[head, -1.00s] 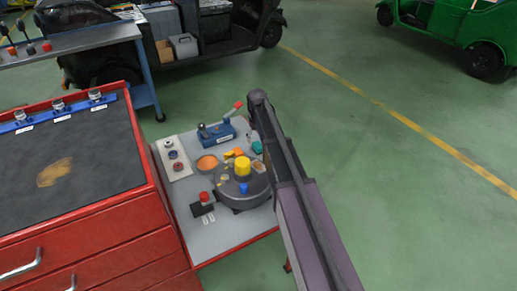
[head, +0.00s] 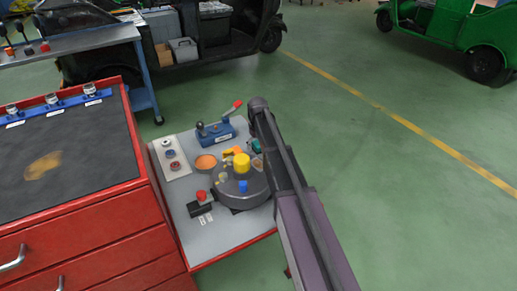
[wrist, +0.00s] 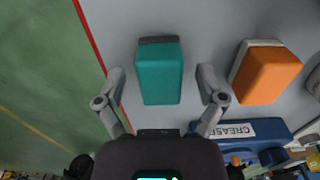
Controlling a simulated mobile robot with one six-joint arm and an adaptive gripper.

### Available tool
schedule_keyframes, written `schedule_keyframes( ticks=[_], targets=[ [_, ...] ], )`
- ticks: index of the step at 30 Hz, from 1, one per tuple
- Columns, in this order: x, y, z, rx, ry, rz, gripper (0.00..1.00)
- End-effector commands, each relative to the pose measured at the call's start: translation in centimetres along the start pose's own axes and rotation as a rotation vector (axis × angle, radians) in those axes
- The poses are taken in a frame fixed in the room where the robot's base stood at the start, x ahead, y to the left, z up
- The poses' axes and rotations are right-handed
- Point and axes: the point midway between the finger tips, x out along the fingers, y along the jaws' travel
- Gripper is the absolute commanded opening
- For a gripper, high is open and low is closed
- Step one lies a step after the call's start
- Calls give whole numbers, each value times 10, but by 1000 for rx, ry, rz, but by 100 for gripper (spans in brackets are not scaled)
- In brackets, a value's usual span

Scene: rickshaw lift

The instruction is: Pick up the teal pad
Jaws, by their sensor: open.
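The teal pad (wrist: 160,73) is a block lying on the grey tray top in the wrist view, with a dark grey piece at its far end. In the head view a small part of the teal pad (head: 256,146) shows beside my arm. My gripper (wrist: 161,69) is open, with one finger on either side of the pad and a gap at each side. Its height above the pad is hard to tell. My arm hides the gripper in the head view.
An orange block (wrist: 267,73) lies close right of the right finger. A blue grease device (head: 216,134) with a red-tipped lever stands nearby. A round grey unit with a yellow cap (head: 242,160) sits in front. The red tray edge (wrist: 90,38) lies left, with open floor beyond.

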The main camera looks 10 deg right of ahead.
Motion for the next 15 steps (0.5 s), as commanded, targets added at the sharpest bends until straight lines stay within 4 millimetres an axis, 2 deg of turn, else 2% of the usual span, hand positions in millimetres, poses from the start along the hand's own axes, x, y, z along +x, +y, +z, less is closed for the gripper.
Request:
schedule_keyframes(
  ticks=[12,13,15],
  targets=[
    [0,0,0,0,0,0,89],
    [0,0,0,0,0,0,83],
    [0,0,0,0,0,0,62]
  ],
)
